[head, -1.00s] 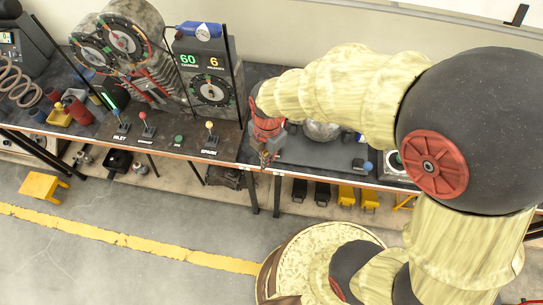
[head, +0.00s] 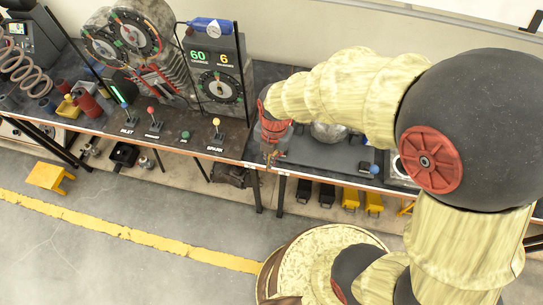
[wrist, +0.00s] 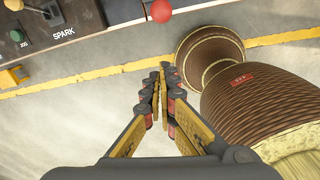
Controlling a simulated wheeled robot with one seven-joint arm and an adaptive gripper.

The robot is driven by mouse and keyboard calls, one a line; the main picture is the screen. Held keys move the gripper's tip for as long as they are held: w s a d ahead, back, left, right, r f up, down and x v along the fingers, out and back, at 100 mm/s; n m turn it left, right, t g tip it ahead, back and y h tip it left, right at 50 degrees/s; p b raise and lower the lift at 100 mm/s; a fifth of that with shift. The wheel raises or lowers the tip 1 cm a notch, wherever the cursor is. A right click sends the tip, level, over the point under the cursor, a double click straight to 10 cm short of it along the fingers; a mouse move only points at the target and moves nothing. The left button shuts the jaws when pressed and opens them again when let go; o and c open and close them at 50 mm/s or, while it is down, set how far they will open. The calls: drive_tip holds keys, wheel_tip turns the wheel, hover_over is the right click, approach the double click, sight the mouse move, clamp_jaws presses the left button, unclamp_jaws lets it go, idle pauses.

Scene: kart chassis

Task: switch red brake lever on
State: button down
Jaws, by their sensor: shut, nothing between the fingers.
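My gripper (head: 270,158) is at the front edge of the bench, to the right of the lever labelled SPARK in the head view. In the wrist view its fingers (wrist: 164,72) are together, with nothing between them, over the floor. A red ball knob (wrist: 159,11) shows at the top edge of the wrist view, beyond the fingertips and apart from them. It looks like the brake lever's knob, but its shaft and base are out of frame. In the head view I cannot make this knob out; my gripper and arm cover that area. Another red-knobbed lever (head: 152,112) stands on the left bench panel.
The bench carries a yellow-knobbed SPARK lever (head: 216,125), a green button (head: 185,135), an engine (head: 145,50) and a display reading 60 and 6 (head: 212,60). A yellow stool (head: 48,177) stands on the floor at left. The floor before the bench is mostly clear.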

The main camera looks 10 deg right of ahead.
wheel_tip(320, 180, down, 8)
drive_tip(key=f+b, duration=0.1)
drive_tip(key=b, duration=0.1)
drive_tip(key=shift+w+d+r, duration=0.25)
drive_tip(key=shift+w+r, duration=0.1)
drive_tip(key=shift+w, duration=0.2)
drive_tip(key=shift+w+d+r, duration=0.25)
drive_tip(key=shift+w+r, duration=0.1)
drive_tip(key=shift+w, duration=0.25)
drive_tip(key=shift+w+d+r, duration=0.25)
drive_tip(key=shift+w+r, duration=0.1)
drive_tip(key=shift+w, duration=0.2)
drive_tip(key=shift+a, duration=0.1)
